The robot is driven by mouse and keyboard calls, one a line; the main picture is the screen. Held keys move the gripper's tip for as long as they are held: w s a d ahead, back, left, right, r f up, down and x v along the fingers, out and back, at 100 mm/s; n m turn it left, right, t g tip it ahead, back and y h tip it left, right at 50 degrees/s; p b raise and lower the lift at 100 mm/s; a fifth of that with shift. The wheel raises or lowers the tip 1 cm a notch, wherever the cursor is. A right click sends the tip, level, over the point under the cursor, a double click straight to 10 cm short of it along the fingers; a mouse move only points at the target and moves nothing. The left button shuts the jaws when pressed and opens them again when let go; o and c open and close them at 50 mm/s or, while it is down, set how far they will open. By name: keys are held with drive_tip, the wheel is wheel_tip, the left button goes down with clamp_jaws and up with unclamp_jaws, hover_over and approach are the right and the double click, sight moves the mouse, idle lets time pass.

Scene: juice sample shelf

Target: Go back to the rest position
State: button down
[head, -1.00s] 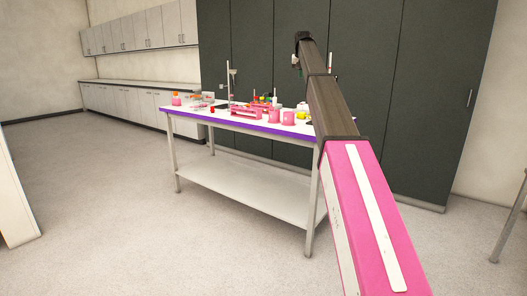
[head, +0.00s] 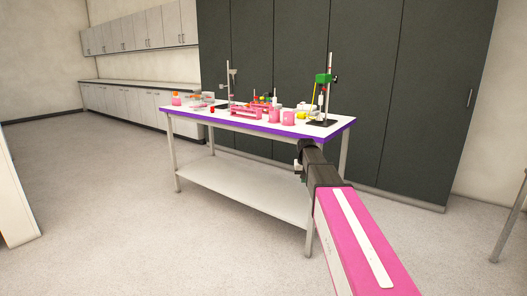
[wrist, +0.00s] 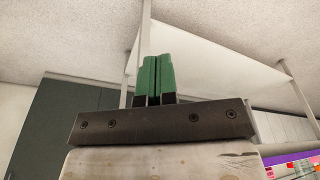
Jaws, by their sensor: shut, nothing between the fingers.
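My gripper (wrist: 153,80) shows in the wrist view with its two green fingers closed together and nothing between them. In the head view my gripper (head: 299,172) is small and partly hidden by my own wrist. It is near the right front leg of the table, below the level of the tabletop and in front of it. My arm reaches forward from the lower right of the head view, clear of the items on the table.
A white table (head: 190,116) with a purple edge carries pink beakers (head: 288,117), a pink rack (head: 246,113) and a stand with a green clamp (head: 325,78). Its lower shelf (head: 245,188) is bare. Dark cabinets (head: 400,100) stand behind. Floor (head: 100,210) at left is open.

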drive_tip(key=s+f, duration=0.6)
drive_tip(key=s, duration=0.4)
drive_tip(key=s+f+g, duration=0.1)
drive_tip(key=s+f, duration=0.6)
drive_tip(key=s, duration=0.3)
drive_tip(key=s+f+g, duration=0.1)
drive_tip(key=s+f, duration=0.5)
drive_tip(key=s, duration=0.5)
drive_tip(key=shift+f, duration=0.2)
